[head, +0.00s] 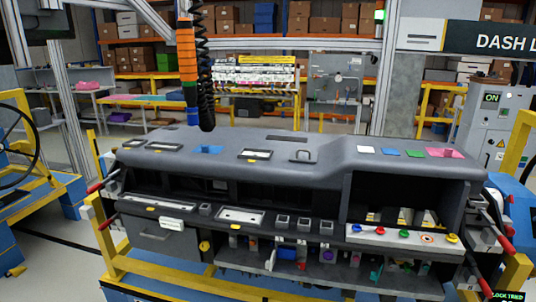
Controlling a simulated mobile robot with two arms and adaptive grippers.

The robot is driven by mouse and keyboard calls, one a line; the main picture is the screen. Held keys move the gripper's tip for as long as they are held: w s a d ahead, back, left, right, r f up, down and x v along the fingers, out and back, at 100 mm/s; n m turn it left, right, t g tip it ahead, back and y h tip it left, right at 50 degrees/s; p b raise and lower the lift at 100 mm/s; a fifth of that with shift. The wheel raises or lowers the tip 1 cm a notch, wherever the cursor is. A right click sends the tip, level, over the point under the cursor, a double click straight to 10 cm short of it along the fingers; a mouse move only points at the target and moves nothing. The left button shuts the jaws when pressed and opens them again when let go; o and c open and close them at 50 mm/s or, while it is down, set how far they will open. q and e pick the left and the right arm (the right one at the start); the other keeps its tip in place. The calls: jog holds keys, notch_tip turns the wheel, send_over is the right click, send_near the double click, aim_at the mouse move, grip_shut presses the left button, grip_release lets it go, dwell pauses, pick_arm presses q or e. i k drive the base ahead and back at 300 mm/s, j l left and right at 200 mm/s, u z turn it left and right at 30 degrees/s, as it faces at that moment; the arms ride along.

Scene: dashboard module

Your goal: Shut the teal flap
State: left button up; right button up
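The dashboard module (325,167) stands in front of me on a yellow frame. A small teal piece (376,272) shows in its low front opening, toward the right. It is too small to tell whether it is the flap, or whether it is open or shut. Neither of my grippers is in view.
A switch strip (400,236) with coloured knobs sits above the opening on the right. A grey glovebox-like panel (160,238) is at the lower left. Red-handled clamps (497,238) stick out at the module's right end. An orange and blue tool (187,65) hangs above the module's left half.

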aim_at(374, 276)
jog(key=i+z, duration=0.1)
jog(key=z, duration=0.85)
jog(key=i+j+z, duration=0.15)
jog(key=j+z, duration=0.15)
jog(key=i+j+z, duration=0.1)
jog(key=j+z, duration=0.25)
jog(key=j, duration=0.15)
jog(key=j+z, duration=0.3)
jog(key=j, duration=0.15)
jog(key=i, duration=0.05)
